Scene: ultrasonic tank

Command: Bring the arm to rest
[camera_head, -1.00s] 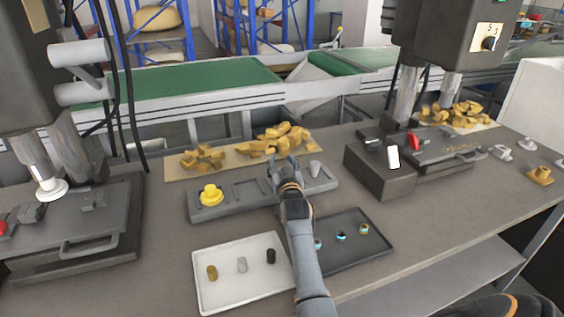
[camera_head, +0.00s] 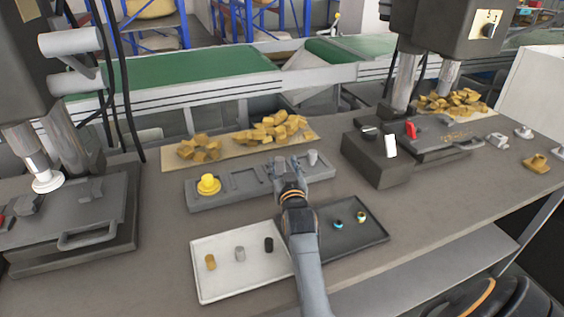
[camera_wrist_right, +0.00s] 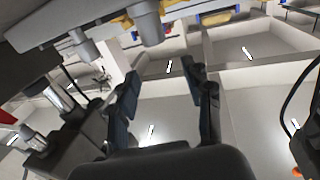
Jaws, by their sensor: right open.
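My right gripper (camera_head: 287,165) is open with nothing between its fingers. It is over the middle of the grey slotted rack (camera_head: 232,201), between the yellow stepped part (camera_head: 208,184) and the small grey cup (camera_head: 312,157) standing in the rack. The head view does not show clearly how high it is above the rack. In the right wrist view the two dark fingers (camera_wrist_right: 160,85) are spread apart. My right forearm covers part of the dark tray (camera_head: 365,243). My left gripper is not in view.
A white tray (camera_head: 222,285) with three small cylinders lies left of my forearm. Two small rings show on the dark tray. A dark box (camera_head: 376,158) and a press stand at right, another press (camera_head: 75,215) at left. Yellow parts (camera_head: 270,129) lie behind the rack.

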